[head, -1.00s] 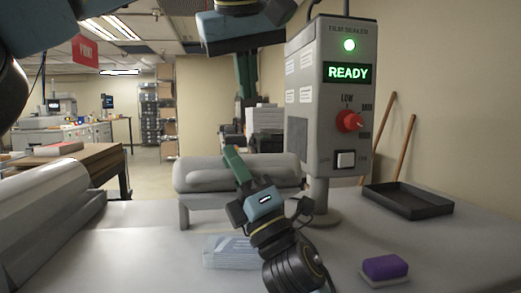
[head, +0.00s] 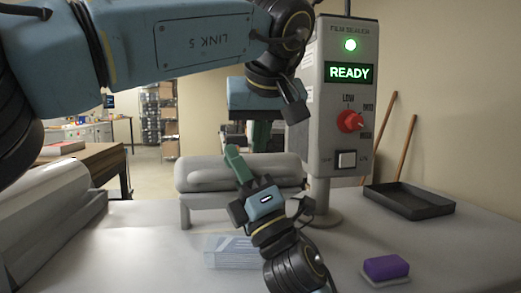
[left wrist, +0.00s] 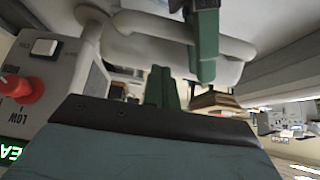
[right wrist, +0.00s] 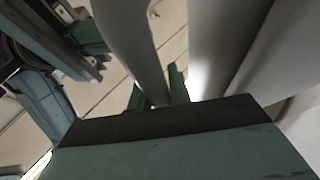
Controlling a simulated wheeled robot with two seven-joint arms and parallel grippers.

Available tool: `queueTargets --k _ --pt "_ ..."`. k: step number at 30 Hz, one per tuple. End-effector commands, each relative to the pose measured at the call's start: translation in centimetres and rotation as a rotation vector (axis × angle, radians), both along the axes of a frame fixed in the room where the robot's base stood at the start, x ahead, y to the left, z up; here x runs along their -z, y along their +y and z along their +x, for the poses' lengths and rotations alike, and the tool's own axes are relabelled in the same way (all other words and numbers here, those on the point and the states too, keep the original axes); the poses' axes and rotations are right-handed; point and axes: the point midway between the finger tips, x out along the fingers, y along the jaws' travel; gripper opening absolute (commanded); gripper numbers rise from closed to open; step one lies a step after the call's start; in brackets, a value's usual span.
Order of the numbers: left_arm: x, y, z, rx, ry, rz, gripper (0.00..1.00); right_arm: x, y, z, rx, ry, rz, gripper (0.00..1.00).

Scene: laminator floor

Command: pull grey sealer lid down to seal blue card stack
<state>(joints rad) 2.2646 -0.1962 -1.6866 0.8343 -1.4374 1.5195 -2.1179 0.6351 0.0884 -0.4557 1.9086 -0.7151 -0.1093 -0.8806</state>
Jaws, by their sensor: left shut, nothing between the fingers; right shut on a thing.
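The grey sealer lid (head: 205,173) is a rounded padded bar, roughly level, beside the control post. The pale blue card stack (head: 228,251) lies on the table in front of it, partly covered by my right arm. My right gripper (head: 239,165) reaches up to the lid; in the right wrist view its green fingers (right wrist: 157,92) are shut on a grey bar of the lid. My left gripper (head: 262,134) points down just behind the lid, its tips partly hidden. Its fingers also show in the left wrist view (left wrist: 161,88), shut and empty.
The grey control box (head: 345,100) shows a green lamp and READY, with a red knob (head: 349,121) on its front. A black tray (head: 410,201) and a purple block (head: 386,267) lie at right. A large film roll (head: 45,210) is at left.

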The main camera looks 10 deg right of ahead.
Motion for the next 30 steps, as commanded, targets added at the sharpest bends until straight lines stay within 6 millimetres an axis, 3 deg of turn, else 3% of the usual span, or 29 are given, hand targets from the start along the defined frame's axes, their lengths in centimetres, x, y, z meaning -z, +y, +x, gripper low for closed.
queueTargets --k 10,24,30 --pt "1.7 0.0 -1.5 0.001 0.001 0.000 0.00 0.0 0.0 0.0 0.000 0.000 0.000 0.00" --pt "2.0 0.0 -1.7 0.000 0.002 -0.001 0.00 0.0 0.0 0.0 -0.001 0.000 -0.001 0.00" --pt "3.4 0.0 -2.5 0.002 0.005 0.002 0.00 0.0 0.0 0.0 0.000 0.000 0.000 0.00"
